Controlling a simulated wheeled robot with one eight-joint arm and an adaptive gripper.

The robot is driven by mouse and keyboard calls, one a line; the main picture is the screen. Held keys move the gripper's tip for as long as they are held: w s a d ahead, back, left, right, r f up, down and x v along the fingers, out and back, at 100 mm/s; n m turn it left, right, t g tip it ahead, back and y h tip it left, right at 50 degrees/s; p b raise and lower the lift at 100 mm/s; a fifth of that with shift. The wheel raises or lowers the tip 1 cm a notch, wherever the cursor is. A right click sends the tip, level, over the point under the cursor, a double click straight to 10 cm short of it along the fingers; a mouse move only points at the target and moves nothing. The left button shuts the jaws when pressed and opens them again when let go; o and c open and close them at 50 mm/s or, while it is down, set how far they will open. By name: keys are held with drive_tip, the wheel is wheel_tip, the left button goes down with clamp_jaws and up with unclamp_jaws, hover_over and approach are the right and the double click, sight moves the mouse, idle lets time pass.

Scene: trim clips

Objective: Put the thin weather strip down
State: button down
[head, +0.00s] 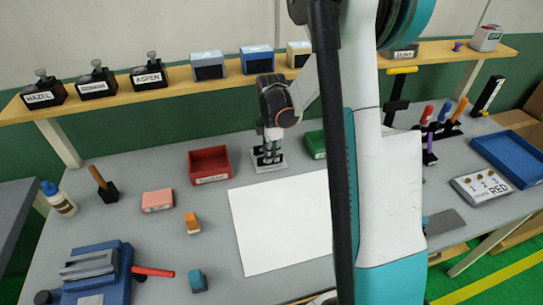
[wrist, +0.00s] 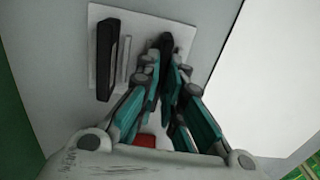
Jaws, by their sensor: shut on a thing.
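My gripper (head: 268,152) points down over a small white plate (head: 280,165) on the workbench. In the wrist view my gripper (wrist: 167,62) has its fingers close together on a dark narrow piece, which looks like the thin weather strip (wrist: 166,41). The fingers hide most of this strip. It is over the white plate (wrist: 95,15); I cannot tell whether it touches the plate. A thick black bar (wrist: 106,60) and thin pale ribs (wrist: 124,60) are on the plate to the left of my fingers.
A red bin (head: 209,166) stands left of the plate and a green box (head: 315,143) right of it. A large white sheet (head: 275,225) lies in front. A shelf (head: 165,91) with labelled boxes runs behind. A blue tray (head: 510,155) is far right.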

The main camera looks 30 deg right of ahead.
drive_tip(key=c, duration=1.7)
unclamp_jaws()
drive_tip(key=shift+f, duration=0.15)
wheel_tip(320, 180, up, 12)
drive_tip(key=p, duration=0.3)
